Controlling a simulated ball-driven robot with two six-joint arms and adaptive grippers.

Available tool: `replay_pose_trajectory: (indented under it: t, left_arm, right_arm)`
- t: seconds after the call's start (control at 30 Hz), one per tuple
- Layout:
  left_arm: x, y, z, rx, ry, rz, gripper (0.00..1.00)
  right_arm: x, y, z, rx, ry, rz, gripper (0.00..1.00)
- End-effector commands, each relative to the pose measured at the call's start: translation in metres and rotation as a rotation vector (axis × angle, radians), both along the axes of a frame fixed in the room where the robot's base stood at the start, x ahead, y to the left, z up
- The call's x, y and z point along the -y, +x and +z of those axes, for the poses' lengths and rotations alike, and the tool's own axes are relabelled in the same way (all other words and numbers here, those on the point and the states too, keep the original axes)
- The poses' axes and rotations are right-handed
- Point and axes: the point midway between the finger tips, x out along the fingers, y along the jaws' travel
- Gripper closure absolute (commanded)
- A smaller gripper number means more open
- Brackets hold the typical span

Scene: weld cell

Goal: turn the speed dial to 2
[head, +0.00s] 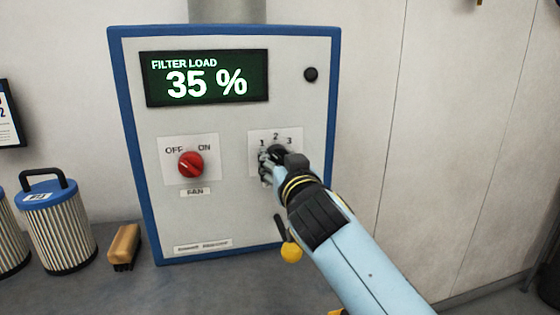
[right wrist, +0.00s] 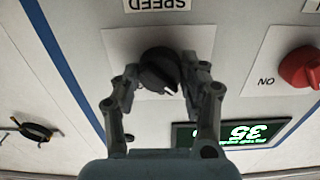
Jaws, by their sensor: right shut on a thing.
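The speed dial (head: 278,152) is a black knob on a pale plate with the numbers 1, 2 and 3 above it. My right gripper (head: 270,161) is at the dial and covers much of it in the head view. In the right wrist view, which is upside down, the black dial (right wrist: 159,68) sits between the two fingers of the right gripper (right wrist: 160,78), which is shut on it. The dial's narrow end points down and slightly right there. The numbers are hidden in that view, so I cannot tell the exact setting. My left gripper is not in view.
A red fan knob (head: 191,164) is left of the dial, on the same blue-edged panel (head: 222,215). A display (head: 207,78) above reads "FILTER LOAD 35 %". A filter canister (head: 57,225) and a brush (head: 124,246) stand left of the panel.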

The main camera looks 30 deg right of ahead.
Motion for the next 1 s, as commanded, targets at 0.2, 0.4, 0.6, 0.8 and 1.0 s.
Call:
replay_pose_trajectory:
  t: [0.2, 0.4, 0.6, 0.8, 1.0]
  left_arm:
    - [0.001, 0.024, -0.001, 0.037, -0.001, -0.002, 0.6]
    - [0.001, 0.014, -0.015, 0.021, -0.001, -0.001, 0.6]
    - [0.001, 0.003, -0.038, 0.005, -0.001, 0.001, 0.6]
    - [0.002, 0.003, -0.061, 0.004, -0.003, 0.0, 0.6]
    - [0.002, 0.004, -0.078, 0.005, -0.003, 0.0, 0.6]
  right_arm:
    - [0.0, 0.0, -0.001, 0.004, 0.013, 0.0, 0.89]
    - [0.0, 0.0, -0.002, 0.025, 0.086, 0.0, 0.89]
    - [0.0, 0.0, -0.004, 0.061, 0.225, 0.0, 0.89]
    - [0.0, 0.0, -0.004, 0.105, 0.393, 0.0, 0.89]
    - [0.0, 0.0, -0.003, 0.143, 0.545, 0.0, 0.89]
